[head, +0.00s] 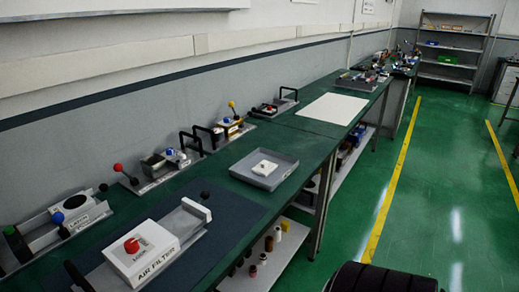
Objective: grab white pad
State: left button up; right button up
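A flat white rectangular sheet (334,109) lies on the green bench top in the middle distance. A small white square piece with a pale raised centre (265,168) lies in a shallow grey tray (240,176), nearer to me on the same bench. Either could be the white pad; I cannot tell which. Neither of my grippers shows in the head view.
A white air filter box (140,254) with a red knob stands on the near bench. Lever fixtures (155,170) line the wall side. Bottles (270,243) stand on the lower shelf. Green floor with yellow lines (392,190) is open to the right. A black ribbed object (383,279) shows at the bottom.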

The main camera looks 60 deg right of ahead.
aim_at(265, 168)
jog(key=z, duration=1.85)
